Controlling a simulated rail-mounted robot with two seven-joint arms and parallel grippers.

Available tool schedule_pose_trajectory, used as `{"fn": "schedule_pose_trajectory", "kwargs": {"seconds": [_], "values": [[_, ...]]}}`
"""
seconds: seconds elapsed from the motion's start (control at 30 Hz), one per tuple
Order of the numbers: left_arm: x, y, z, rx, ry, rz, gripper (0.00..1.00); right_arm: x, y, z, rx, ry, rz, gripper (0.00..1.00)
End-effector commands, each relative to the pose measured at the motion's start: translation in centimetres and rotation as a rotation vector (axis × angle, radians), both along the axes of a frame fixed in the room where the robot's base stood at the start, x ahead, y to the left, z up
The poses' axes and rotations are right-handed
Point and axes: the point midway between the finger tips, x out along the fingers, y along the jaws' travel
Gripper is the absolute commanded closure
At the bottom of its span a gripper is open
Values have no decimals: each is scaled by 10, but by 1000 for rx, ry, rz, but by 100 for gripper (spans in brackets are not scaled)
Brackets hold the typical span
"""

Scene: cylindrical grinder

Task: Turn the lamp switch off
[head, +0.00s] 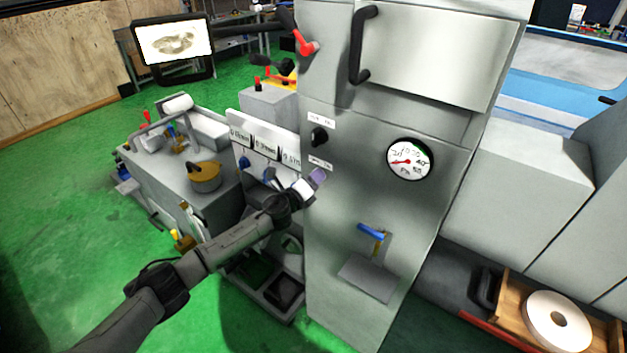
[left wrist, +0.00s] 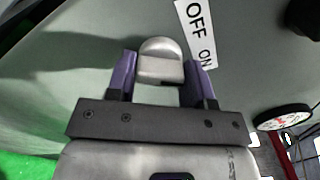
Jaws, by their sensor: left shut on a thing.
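In the head view my left gripper (head: 316,178) is at the front of the grey machine cabinet, just below a small white label (head: 320,163). In the left wrist view its two purple fingers (left wrist: 160,75) are on either side of a grey rounded switch knob (left wrist: 160,49) and are shut on it. A white label (left wrist: 198,32) reading OFF and ON is beside the knob. The gripper hides the knob in the head view, and the label there is too small to read. My right gripper is not in view.
A black knob (head: 319,136) is just above the gripper. A round gauge (head: 409,160) is to the right, and a blue-handled valve (head: 371,232) is below. A red lever (head: 305,43) and a black door handle (head: 362,45) are higher up.

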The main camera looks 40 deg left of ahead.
Motion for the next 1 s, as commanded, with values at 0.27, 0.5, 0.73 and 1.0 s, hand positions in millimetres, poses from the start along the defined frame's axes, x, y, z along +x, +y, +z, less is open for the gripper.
{"fn": "schedule_pose_trajectory", "kwargs": {"seconds": [0.27, 0.5, 0.73, 1.0], "values": [[0, 0, 1, -258, -11, 0, 76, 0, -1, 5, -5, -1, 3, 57], [0, 0, 1, -437, -19, 1, 76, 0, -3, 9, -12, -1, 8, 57], [0, 0, 1, -554, -24, 0, 76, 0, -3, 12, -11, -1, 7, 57], [0, 0, 1, -619, -27, 1, 76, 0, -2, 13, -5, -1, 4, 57]]}}
